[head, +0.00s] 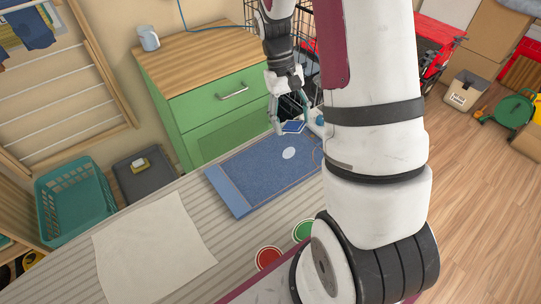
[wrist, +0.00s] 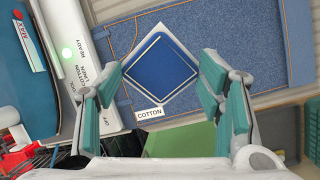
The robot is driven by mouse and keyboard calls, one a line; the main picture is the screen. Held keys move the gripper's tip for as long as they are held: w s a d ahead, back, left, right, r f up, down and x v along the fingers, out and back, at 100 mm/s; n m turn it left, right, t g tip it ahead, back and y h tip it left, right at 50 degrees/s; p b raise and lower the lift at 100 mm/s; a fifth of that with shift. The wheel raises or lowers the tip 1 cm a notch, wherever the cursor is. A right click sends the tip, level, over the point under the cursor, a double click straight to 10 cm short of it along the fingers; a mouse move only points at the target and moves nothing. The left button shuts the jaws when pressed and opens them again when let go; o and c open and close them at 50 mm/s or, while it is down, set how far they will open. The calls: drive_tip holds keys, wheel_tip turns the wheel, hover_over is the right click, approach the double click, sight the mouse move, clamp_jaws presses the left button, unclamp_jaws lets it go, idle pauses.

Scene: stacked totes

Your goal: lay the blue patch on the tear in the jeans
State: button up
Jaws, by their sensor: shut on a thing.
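The blue patch (wrist: 160,67) is a dark blue square with a pale border line and a small white tag reading COTTON. My gripper (wrist: 160,75) is shut on it, with one finger at its left corner and one at its right. In the head view the patch (head: 292,127) is at the fingertips of my gripper (head: 289,125), near the far edge of the jeans. The blue jeans (head: 245,170) lie flat on the striped board. A pale oval tear (head: 288,153) shows on them, nearer than the patch. The wrist view shows part of the jeans (wrist: 255,40); the tear is not visible there.
A white device with a lit green light (wrist: 67,53) stands left of the patch in the wrist view. A white cloth (head: 155,250), a red disc (head: 268,258) and a green disc (head: 304,231) lie on the board (head: 225,240). A green cabinet (head: 228,108) stands behind.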

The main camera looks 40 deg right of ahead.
drive_tip(key=shift+f, duration=0.3)
drive_tip(key=shift+f+b, duration=3.05)
drive_tip(key=shift+f, duration=1.6)
drive_tip(key=o, duration=0.6)
drive_tip(key=shift+s, duration=0.1)
drive_tip(key=shift+s+d+r+p, duration=0.1)
drive_tip(key=shift+s+r+p, duration=0.4)
drive_tip(key=shift+s+p, duration=0.55)
drive_tip(key=shift+s+a+r+p, duration=0.1)
drive_tip(key=shift+s+r+p, duration=0.45)
drive_tip(key=shift+s, duration=0.85)
drive_tip(key=shift+s+d+r+p, duration=0.1)
drive_tip(key=shift+s+r+p, duration=0.3)
drive_tip(key=shift+s+p, duration=0.65)
drive_tip(key=shift+s, duration=0.2)
